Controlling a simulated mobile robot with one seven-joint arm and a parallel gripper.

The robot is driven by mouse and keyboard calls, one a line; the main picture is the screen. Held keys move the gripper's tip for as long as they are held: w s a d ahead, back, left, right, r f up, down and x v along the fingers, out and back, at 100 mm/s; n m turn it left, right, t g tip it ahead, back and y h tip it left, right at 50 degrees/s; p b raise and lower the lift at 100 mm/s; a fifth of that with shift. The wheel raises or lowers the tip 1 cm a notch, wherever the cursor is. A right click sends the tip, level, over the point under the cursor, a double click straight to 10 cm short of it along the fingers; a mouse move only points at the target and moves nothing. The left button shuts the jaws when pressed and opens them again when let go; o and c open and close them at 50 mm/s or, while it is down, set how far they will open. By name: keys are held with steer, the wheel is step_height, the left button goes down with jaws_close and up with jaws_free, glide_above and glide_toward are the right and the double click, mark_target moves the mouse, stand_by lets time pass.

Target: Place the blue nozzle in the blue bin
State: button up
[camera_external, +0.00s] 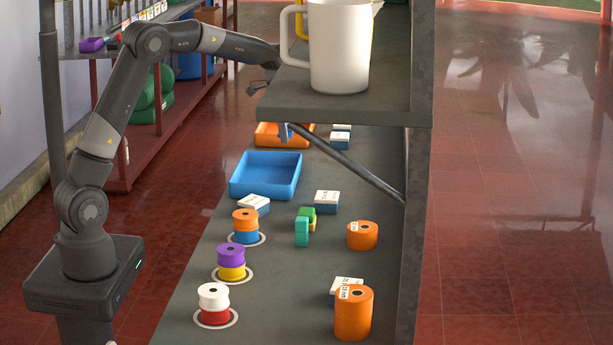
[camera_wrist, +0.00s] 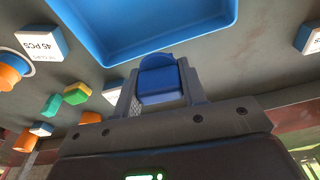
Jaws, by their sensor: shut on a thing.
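The blue nozzle (camera_wrist: 160,80) is between the two grey fingers of my gripper (camera_wrist: 158,90) in the wrist view, which are shut on it. In the external view a small blue part (camera_external: 284,132), likely the nozzle, shows just below the grey shelf; the shelf hides most of my gripper there. The blue bin (camera_external: 265,188) lies on the counter, shallow and empty-looking. Its rim also shows in the wrist view (camera_wrist: 165,47), close to the nozzle. In the external view the nozzle appears above the bin's far edge; its height cannot be told.
A raised shelf (camera_external: 345,105) with a white mug (camera_external: 339,45) overhangs the counter, with a diagonal brace (camera_external: 350,170) below. An orange bin (camera_external: 268,138) sits behind the blue bin. Nearer are stacked spools (camera_external: 231,255), small boxes (camera_external: 326,201), green blocks (camera_external: 304,225) and orange cylinders (camera_external: 353,312).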

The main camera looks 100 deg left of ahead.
steer(key=s+d+n, duration=0.1)
steer(key=s+d, duration=0.1)
steer(key=d, duration=0.9)
glide_above(272, 180)
steer(key=f, duration=0.7)
steer(key=shift+s+f, duration=0.15)
steer(key=shift+s, duration=0.05)
steer(key=shift+f, duration=2.05)
steer(key=shift+f, duration=0.15)
steer(key=o, duration=1)
steer(key=shift+c, duration=0.2)
